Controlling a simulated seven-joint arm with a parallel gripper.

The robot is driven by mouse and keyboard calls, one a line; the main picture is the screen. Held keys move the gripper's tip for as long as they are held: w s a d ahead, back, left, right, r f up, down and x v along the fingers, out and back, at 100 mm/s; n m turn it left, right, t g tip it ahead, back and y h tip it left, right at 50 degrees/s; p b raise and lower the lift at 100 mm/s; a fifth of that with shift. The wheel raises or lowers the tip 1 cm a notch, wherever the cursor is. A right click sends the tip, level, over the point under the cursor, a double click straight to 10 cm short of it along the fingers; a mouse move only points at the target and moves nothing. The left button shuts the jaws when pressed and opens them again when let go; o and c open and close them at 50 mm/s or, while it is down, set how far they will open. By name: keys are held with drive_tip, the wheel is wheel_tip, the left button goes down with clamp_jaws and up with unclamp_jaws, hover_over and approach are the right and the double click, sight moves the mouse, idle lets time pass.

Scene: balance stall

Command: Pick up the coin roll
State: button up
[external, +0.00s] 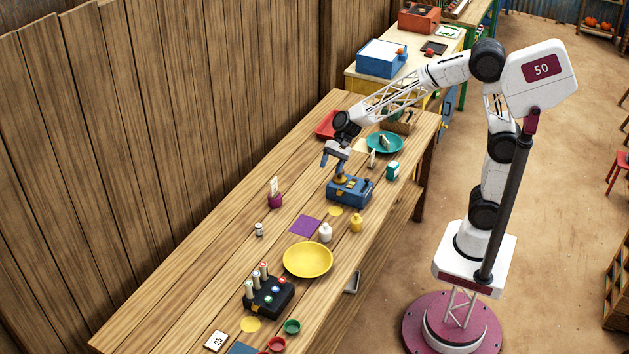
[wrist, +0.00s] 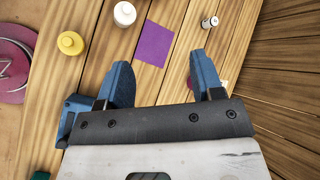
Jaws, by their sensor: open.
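No single thing is clearly marked as the coin roll. A small white cylinder with dark bands (external: 259,229) stands on the wooden table left of the purple mat; it also shows in the wrist view (wrist: 209,22), beyond the right finger. A cream upright piece (external: 371,158) stands near the teal plate, and several cream cylinders with coloured tops (external: 255,280) stand at the black block. My gripper (external: 334,167) is open and empty, above the table by the blue device (external: 349,192).
The purple mat (external: 305,225), white bottle (external: 325,232), yellow bottle (external: 356,223) and yellow bowl (external: 308,260) lie along the table. A purple cup with a card (external: 275,196) stands near the fence side. The black block (external: 268,297) is at the near end.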

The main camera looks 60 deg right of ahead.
drive_tip(key=w+a+f+m+y, duration=0.3)
drive_tip(key=w+a+f+m, duration=0.2)
drive_tip(key=w+a+f, duration=0.6)
drive_tip(key=m+t+y, duration=0.1)
drive_tip(key=m+t, duration=0.2)
drive_tip(key=m, duration=0.3)
approach(259, 225)
drive_tip(key=x, duration=0.4)
drive_tip(key=shift+w, duration=0.35)
drive_tip(key=shift+r, duration=0.1)
drive_tip(key=shift+a, duration=0.2)
drive_tip(key=shift+x, duration=1.2)
drive_tip(key=shift+s+f+x, duration=0.1)
drive_tip(key=shift+x, duration=1.2)
drive_tip(key=shift+s+f+x, duration=0.1)
drive_tip(key=shift+s+x, duration=0.05)
drive_tip(key=shift+x, duration=1.1)
drive_tip(key=shift+c, duration=0.2)
